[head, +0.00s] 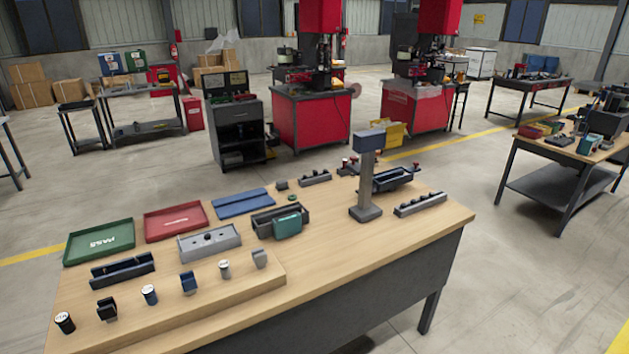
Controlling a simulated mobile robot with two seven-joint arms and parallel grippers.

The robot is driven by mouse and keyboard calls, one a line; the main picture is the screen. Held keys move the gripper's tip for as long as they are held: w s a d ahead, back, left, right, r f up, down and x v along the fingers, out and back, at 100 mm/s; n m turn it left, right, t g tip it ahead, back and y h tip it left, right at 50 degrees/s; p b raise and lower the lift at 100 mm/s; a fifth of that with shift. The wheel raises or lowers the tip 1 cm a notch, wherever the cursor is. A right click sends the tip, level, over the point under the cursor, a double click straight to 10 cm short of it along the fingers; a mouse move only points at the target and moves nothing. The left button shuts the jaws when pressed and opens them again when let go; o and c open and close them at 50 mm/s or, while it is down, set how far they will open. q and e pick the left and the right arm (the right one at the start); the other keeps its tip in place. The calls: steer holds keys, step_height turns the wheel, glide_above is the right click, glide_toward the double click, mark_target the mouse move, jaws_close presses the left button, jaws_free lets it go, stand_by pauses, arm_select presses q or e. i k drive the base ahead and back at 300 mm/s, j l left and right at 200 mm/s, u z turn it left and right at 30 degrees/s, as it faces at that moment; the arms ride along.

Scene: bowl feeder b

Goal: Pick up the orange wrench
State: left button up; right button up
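I cannot make out an orange wrench anywhere in the head view. The nearest surface is a wooden-topped workbench (330,275) that carries trays, small parts and fixtures. No part of it shows a wrench shape, though small items at the back of the bench are hard to tell apart. Neither of my grippers is in view.
On the bench are a green tray (100,241), a red tray (176,220), a blue tray (244,202), a grey tray (209,242) and an upright post fixture (367,175). Another bench (585,148) stands at right.

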mark_target(379, 152)
steer(key=z, duration=1.1)
steer(key=i+z, duration=0.35)
steer(key=i, duration=0.3)
steer(key=i+j+z, duration=0.1)
steer(key=i+z, duration=0.2)
steer(key=i, duration=0.4)
steer(key=i+z, duration=0.2)
steer(key=i, duration=1.45)
steer(key=i+u, duration=0.2)
steer(key=i, duration=0.3)
steer(key=i+l+u, duration=0.2)
steer(key=i, duration=0.35)
steer(key=i+u, duration=0.2)
steer(key=i, duration=0.3)
steer(key=i+j+u, duration=0.1)
steer(key=i+u, duration=0.6)
steer(key=u, duration=0.25)
steer(key=i+u, duration=0.3)
steer(key=u, duration=0.15)
steer(key=i+j+u, duration=0.1)
steer(key=i+u, duration=0.35)
steer(key=i, duration=0.25)
steer(key=i+l+u, duration=0.1)
steer(key=i+u, duration=0.3)
steer(key=i, duration=0.25)
steer(key=i+l+u, duration=0.1)
steer(key=i, duration=0.6)
steer(key=i+l, duration=0.15)
steer(key=i, duration=0.6)
steer(key=j+u, duration=0.05)
